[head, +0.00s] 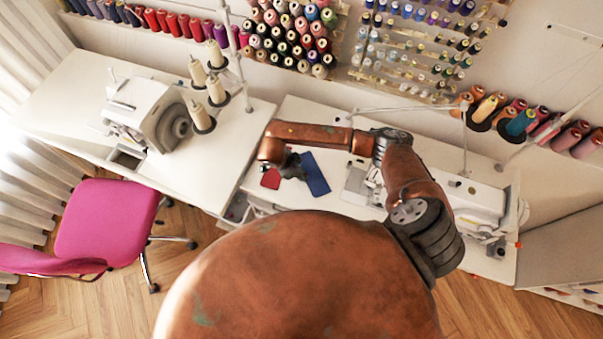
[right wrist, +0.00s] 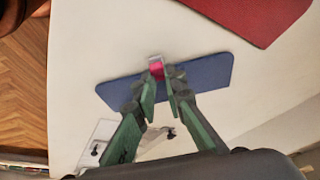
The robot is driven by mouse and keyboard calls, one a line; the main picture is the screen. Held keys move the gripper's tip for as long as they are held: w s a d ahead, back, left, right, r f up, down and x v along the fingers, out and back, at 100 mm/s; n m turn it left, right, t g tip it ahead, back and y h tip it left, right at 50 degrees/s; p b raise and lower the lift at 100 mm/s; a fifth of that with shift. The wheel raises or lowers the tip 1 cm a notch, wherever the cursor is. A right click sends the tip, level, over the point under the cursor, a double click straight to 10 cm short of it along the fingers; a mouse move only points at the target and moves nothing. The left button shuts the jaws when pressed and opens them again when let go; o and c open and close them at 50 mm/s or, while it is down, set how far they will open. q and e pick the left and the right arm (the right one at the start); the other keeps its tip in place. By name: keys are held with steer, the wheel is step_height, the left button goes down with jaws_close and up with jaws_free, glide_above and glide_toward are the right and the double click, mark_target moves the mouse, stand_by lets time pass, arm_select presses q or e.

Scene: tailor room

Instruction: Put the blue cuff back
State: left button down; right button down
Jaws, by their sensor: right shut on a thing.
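The blue cuff (head: 314,172) is a flat dark blue piece at the right table, just right of my right gripper (head: 291,167). It also shows in the right wrist view (right wrist: 210,74), crossing behind the fingertips. My right gripper (right wrist: 165,84) has green fingers, closed on a small pink and silver clip-like piece (right wrist: 156,68) at the cuff's upper edge. I cannot tell whether this piece is fastened to the cuff, or whether the cuff touches the table. My left gripper is not in view.
A red cloth piece (head: 271,179) lies left of the gripper. The white table (head: 300,112) has a sewing machine (head: 470,196) at right. Another machine (head: 146,110) stands on the left table. A pink chair (head: 105,218) is at left. Thread racks line the wall.

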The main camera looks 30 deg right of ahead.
steer(key=shift+f, duration=0.2)
steer(key=c, duration=2)
jaws_free()
steer(key=shift+r, duration=0.1)
steer(key=b+v, duration=0.1)
steer(key=v, duration=1.1)
steer(key=shift+r, duration=0.2)
